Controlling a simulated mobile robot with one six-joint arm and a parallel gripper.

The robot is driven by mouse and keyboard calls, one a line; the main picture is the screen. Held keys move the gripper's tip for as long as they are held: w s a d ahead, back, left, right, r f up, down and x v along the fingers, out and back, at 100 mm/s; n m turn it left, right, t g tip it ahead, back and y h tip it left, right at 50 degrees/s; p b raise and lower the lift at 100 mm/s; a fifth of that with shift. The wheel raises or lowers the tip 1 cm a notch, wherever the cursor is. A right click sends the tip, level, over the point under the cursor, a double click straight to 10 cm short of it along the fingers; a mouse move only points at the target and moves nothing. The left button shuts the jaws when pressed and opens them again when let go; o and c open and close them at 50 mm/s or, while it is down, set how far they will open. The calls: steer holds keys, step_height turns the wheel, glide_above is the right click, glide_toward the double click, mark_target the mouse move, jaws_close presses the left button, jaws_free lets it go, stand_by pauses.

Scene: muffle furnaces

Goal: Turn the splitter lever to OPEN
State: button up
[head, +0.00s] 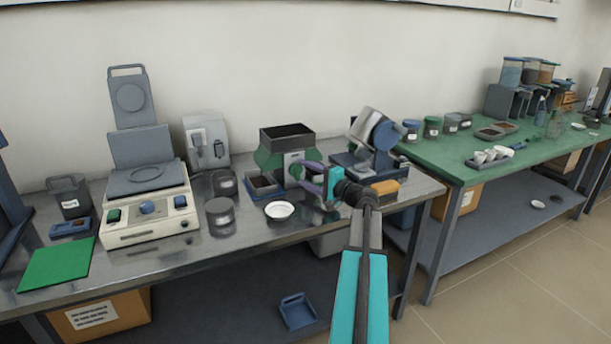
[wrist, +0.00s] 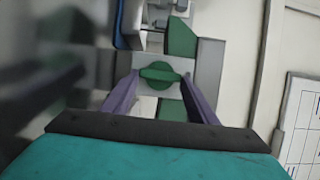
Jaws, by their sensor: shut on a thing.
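The splitter (head: 268,158) stands on the steel bench, a green body with a dark open hopper (head: 287,133) on top and a grey front plate. Its lever (wrist: 160,73) is a green handle with a round hub on the grey plate, lying about crosswise in the wrist view. My gripper (head: 299,173) reaches the front of the splitter from the right. Its two purple fingers, also seen in the wrist view (wrist: 160,79), are shut on the lever's two ends. No OPEN marking can be read. In the head view my gripper partly hides the lever.
A tray of brown material (head: 263,187) is beside the splitter's left foot, and a white dish (head: 279,211) lies in front. A grey-blue machine (head: 377,137) stands close on the right. A lidded grey jar (head: 220,212) stands on the left.

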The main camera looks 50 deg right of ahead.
steer(key=o, duration=1)
steer(key=shift+o, duration=0.2)
steer(key=shift+s, duration=0.1)
steer(key=s, duration=1.3)
steer(key=shift+s+d, duration=0.15)
steer(key=shift+s, duration=0.2)
